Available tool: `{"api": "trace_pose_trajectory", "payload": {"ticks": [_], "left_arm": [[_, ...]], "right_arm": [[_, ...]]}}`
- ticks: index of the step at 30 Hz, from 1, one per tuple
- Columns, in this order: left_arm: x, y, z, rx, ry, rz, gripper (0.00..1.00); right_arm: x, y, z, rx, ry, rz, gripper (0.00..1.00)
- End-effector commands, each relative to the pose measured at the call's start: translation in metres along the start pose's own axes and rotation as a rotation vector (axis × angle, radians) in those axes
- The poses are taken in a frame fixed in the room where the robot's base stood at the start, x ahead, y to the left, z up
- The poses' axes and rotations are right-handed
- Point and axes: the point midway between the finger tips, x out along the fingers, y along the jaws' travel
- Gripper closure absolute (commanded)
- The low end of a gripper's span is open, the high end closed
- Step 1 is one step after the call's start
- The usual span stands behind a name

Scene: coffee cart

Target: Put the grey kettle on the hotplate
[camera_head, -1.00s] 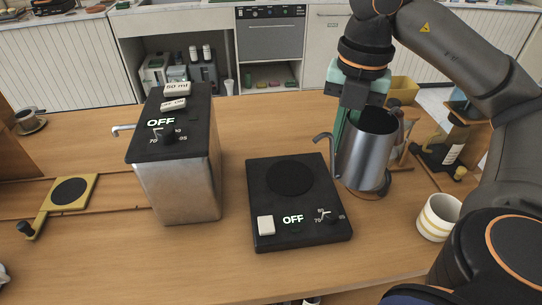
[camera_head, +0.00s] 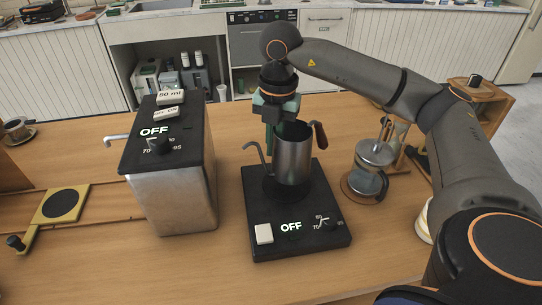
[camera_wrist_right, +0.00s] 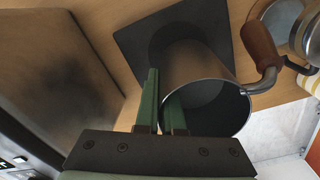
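The grey kettle (camera_head: 293,156), a metal jug with a thin curved spout and a brown handle, is upright over the round plate of the black hotplate (camera_head: 262,215). I cannot tell whether its base touches the plate or is slightly above it. My right gripper (camera_head: 279,128) points down at the kettle's rim. In the right wrist view its green fingers (camera_wrist_right: 160,108) pinch the wall of the kettle (camera_wrist_right: 205,72), with the hotplate (camera_wrist_right: 140,35) beneath. The hotplate display reads OFF. My left gripper is not in view.
A metal boiler box (camera_head: 175,195) with a tap stands left of the hotplate. A glass pot (camera_head: 370,172) stands close to the right, with a striped cup (camera_head: 424,222) partly behind my arm. The table front is clear.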

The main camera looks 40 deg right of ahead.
Motion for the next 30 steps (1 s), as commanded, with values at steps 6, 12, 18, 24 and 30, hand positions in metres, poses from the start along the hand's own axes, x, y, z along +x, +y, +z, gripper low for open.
{"api": "trace_pose_trajectory", "payload": {"ticks": [6,12,18,24,30], "left_arm": [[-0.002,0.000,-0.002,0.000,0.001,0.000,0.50],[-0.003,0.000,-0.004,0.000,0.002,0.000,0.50],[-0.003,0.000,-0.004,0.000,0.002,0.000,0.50],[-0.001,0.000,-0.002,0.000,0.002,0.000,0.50],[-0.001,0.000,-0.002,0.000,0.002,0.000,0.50]], "right_arm": [[0.020,0.007,0.005,-0.001,0.000,-0.002,1.00],[0.040,0.007,0.005,0.000,-0.002,0.002,1.00],[0.041,0.007,0.005,-0.001,-0.002,0.003,1.00],[0.045,0.006,0.004,-0.001,0.000,0.001,0.93],[0.045,0.006,0.004,-0.001,0.000,0.000,0.70]]}}
